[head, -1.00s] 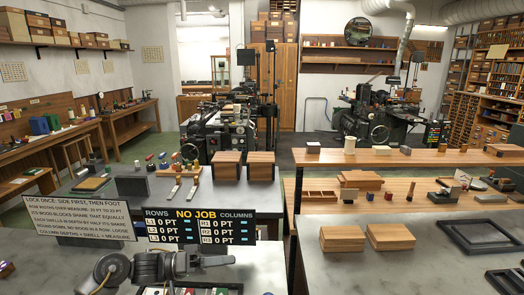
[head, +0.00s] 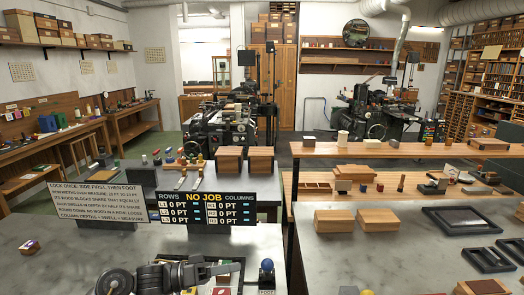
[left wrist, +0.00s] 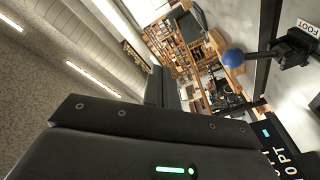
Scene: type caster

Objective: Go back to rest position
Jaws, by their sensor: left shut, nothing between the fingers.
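My left gripper (head: 228,268) is low at the bottom of the head view, above the grey bench and just in front of the display board. Its dark jaws point right. They look shut, with nothing seen between them. In the left wrist view the dark gripper body (left wrist: 150,130) fills the lower part, with a green light on it. A blue ball knob (head: 267,265) stands right of the gripper; it also shows in the left wrist view (left wrist: 233,58). My right gripper is not in view.
The display board (head: 203,208) reads "NO JOB", beside a white instruction sign (head: 102,203). Wooden blocks (head: 340,221) and dark frames (head: 463,220) lie on the right bench. A small block (head: 30,247) lies at left. Bare bench top lies between it and my arm.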

